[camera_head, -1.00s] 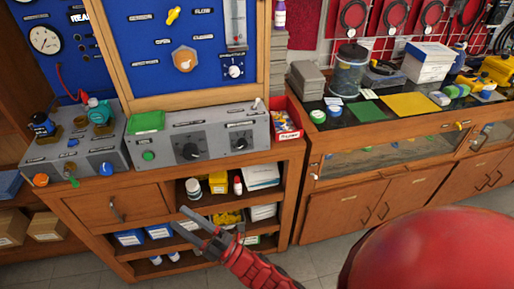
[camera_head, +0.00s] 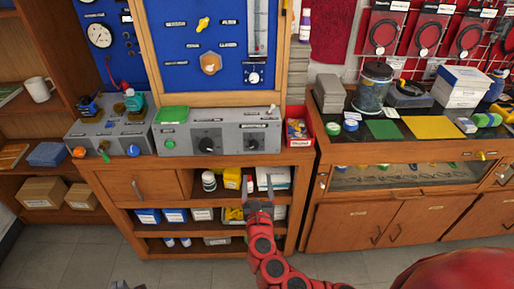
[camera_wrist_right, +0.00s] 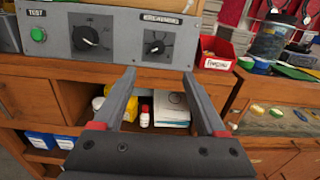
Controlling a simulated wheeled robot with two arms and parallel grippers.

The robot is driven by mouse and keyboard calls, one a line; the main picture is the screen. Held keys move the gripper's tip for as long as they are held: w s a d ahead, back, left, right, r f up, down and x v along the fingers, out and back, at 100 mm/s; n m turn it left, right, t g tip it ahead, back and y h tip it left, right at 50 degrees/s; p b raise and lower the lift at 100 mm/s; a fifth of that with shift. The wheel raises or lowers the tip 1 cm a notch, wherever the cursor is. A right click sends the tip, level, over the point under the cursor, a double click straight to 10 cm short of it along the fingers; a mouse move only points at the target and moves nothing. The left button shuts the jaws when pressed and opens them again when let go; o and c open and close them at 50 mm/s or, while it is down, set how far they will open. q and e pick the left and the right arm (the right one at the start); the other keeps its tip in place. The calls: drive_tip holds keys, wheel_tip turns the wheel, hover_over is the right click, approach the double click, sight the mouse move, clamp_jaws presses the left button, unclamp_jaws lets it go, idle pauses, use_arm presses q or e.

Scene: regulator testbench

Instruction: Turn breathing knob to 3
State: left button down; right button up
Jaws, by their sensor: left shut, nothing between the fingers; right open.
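A grey control panel (camera_head: 230,133) on the bench carries two black knobs, a left one (camera_head: 207,145) and a smaller right one (camera_head: 255,143). In the right wrist view they show as the left knob (camera_wrist_right: 86,38) and the right knob (camera_wrist_right: 155,46), with a long label above the right one too blurred to read surely. Their pointer settings are unclear. My right gripper (camera_head: 257,183) is open and empty, in front of and below the panel, apart from both knobs; its fingers (camera_wrist_right: 158,95) point toward the right knob's area. Only a small grey tip of my left gripper (camera_head: 127,285) shows at the bottom edge.
A green button (camera_wrist_right: 38,34) sits left of the knobs. A red bin (camera_head: 299,130) stands just right of the panel. A shelf below holds bottles and boxes. A wooden frame with a blue board (camera_head: 180,65) rises behind the panel. A glass-fronted counter (camera_head: 400,178) stands right.

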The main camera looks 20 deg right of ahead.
sight(254, 146)
drive_tip(key=p+x, duration=0.1)
drive_tip(key=x, duration=1.4)
drive_tip(key=shift+w, duration=0.3)
drive_tip(key=shift+w+f, duration=0.15)
drive_tip(key=shift+w, duration=0.1)
clamp_jaws()
